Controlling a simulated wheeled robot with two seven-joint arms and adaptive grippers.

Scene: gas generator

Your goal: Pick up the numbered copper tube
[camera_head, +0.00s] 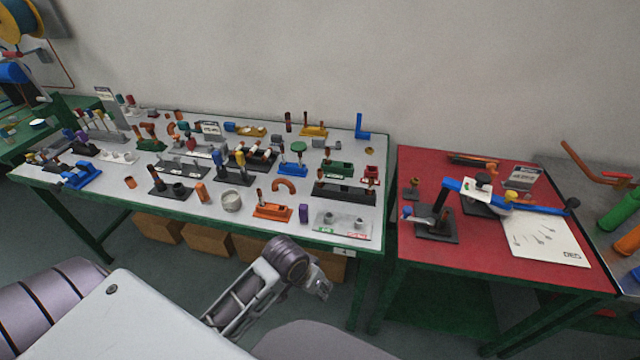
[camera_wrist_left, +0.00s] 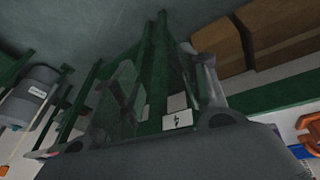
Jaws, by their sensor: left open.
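Several copper-coloured tube pieces stand or lie on the long grey-topped table (camera_head: 100,175). A short upright one (camera_head: 201,192) is near the front edge, a smaller one (camera_head: 130,183) is further left, and a curved one (camera_head: 285,185) lies right of centre. No number is legible on any of them, so I cannot tell which is the numbered copper tube. My left gripper (camera_head: 318,287) is open and empty, in front of the long table's front edge and lower than its top. In the left wrist view its fingers (camera_wrist_left: 165,78) frame green table legs and a white label marked 4.
Cardboard boxes (camera_head: 207,239) stand under the long table. A red-topped table (camera_head: 480,240) to the right carries a blue-handled tool (camera_head: 500,192) and a copper-coloured pipe (camera_head: 475,161). A gap separates the two tables. The long table's top is crowded with fixtures.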

